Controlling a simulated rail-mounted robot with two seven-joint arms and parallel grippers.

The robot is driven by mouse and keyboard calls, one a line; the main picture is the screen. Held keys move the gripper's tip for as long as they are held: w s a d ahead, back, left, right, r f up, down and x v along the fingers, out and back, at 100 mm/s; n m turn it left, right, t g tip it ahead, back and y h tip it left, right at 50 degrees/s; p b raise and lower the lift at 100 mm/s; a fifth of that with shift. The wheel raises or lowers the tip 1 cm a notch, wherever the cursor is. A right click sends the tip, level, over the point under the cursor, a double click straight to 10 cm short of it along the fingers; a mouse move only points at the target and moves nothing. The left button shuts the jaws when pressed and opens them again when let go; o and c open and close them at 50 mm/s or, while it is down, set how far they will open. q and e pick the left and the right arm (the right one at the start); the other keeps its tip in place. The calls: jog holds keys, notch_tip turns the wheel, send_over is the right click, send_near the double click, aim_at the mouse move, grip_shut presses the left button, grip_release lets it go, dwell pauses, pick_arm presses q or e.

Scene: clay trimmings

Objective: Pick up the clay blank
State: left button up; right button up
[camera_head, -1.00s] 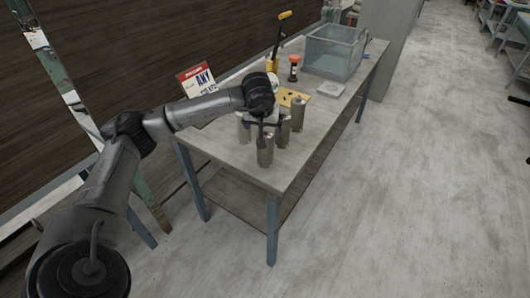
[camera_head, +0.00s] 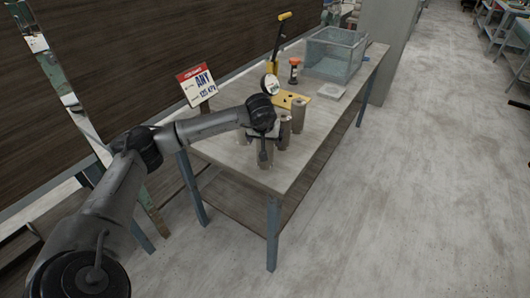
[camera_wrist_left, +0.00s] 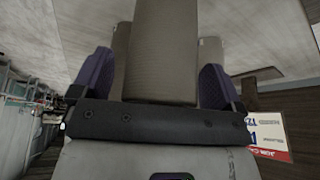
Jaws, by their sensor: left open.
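Several grey-brown cylindrical clay blanks stand upright on the near end of the table. The nearest clay blank (camera_head: 266,160) is partly hidden behind my left gripper (camera_head: 263,146). In the left wrist view a clay blank (camera_wrist_left: 163,45) fills the space between the two purple-padded fingers, which are open on either side of it. I cannot tell whether either pad touches it. Other blanks show behind it, one at the right (camera_wrist_left: 210,52). In the head view more blanks stand close by, one behind to the right (camera_head: 298,116). My right gripper is out of view.
The grey table (camera_head: 318,128) has a yellow tool (camera_head: 284,97), an orange-capped bottle (camera_head: 294,72), a pale square block (camera_head: 331,91) and a clear bin (camera_head: 335,54) farther back. A red-and-white sign (camera_head: 197,84) stands at the left edge. Bare tabletop lies right of the blanks.

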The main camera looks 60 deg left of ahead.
pick_arm(q)
jog(key=c, duration=1.3)
jog(key=shift+c, duration=0.3)
jog(key=shift+r, duration=0.15)
